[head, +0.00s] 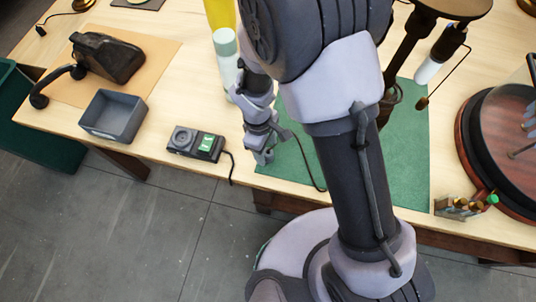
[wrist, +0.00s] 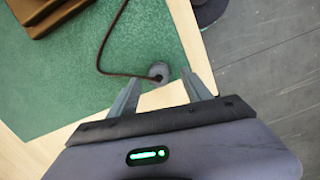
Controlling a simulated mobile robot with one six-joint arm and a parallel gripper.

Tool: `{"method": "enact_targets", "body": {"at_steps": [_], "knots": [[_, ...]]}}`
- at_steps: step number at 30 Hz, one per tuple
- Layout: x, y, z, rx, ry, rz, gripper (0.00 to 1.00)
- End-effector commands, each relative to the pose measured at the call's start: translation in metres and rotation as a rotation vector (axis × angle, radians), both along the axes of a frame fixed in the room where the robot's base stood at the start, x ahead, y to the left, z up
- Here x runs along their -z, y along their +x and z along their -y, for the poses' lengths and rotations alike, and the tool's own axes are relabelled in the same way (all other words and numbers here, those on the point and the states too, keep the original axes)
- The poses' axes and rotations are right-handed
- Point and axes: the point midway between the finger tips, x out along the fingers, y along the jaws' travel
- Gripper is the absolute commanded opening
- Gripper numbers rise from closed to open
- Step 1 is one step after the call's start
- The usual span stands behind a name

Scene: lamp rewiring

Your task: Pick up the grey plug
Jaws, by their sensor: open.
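The grey plug (wrist: 158,72) shows in the wrist view. It is small and round, at the end of a dark cord (wrist: 104,58), near the corner of the green mat (wrist: 60,95). My gripper (wrist: 158,88) is open, with one finger on each side just short of the plug; nothing is between the fingers. I cannot tell how high they are above it. In the head view my gripper (head: 263,157) is over the left part of the green mat (head: 408,150), and I cannot make out the plug there.
A grey tester with a socket and green display (head: 197,143) lies left of my gripper. Further left are an open grey tray (head: 114,127) and a black device (head: 105,58). A round dark-wood base (head: 485,180) is at the right. The table edge is close by.

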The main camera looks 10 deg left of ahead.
Motion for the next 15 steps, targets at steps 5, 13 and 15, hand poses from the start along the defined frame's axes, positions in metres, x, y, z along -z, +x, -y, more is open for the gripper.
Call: {"method": "enact_targets", "body": {"at_steps": [5,13,15], "knots": [[0.033,-0.003,0.005,0.0,-0.001,-0.001,0.57],[0.033,-0.003,0.006,0.0,0.0,0.0,0.51],[0.033,-0.003,0.006,0.001,0.0,0.0,0.38]]}}
